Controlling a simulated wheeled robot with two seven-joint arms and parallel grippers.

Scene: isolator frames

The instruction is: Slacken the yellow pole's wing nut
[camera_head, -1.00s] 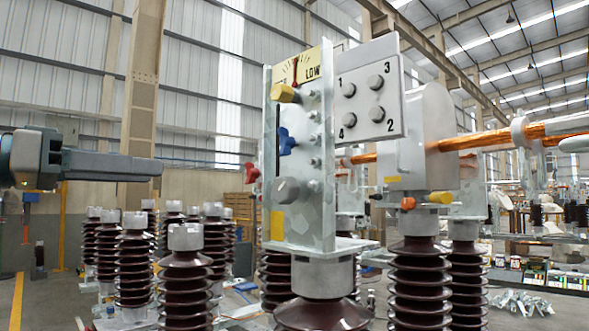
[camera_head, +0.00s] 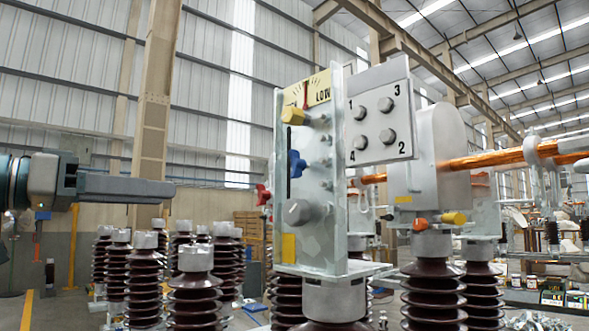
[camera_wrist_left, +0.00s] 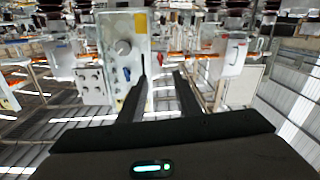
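The upright metal panel (camera_head: 325,215) stands on a brown ribbed insulator. It carries a yellow knob-like piece (camera_head: 292,116) near the top, a blue wing-shaped piece (camera_head: 297,163) beside a slot, a grey knob (camera_head: 297,212) and a yellow strip (camera_head: 289,248). A red wing-shaped piece (camera_head: 263,194) sticks out at its left edge. I cannot tell which is the yellow pole's wing nut. My left gripper (camera_head: 172,190) is level, left of the panel and apart from it. In the left wrist view, its fingers (camera_wrist_left: 160,82) are spread and empty, with the panel (camera_wrist_left: 108,30) beyond. My right gripper is out of view.
A grey numbered plate (camera_head: 378,118) sits right of the panel. Behind it are a copper bar (camera_head: 490,160), a yellow piece (camera_head: 453,218) and an orange piece (camera_head: 420,224). Brown insulators (camera_head: 196,290) stand below left. The air between gripper and panel looks clear.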

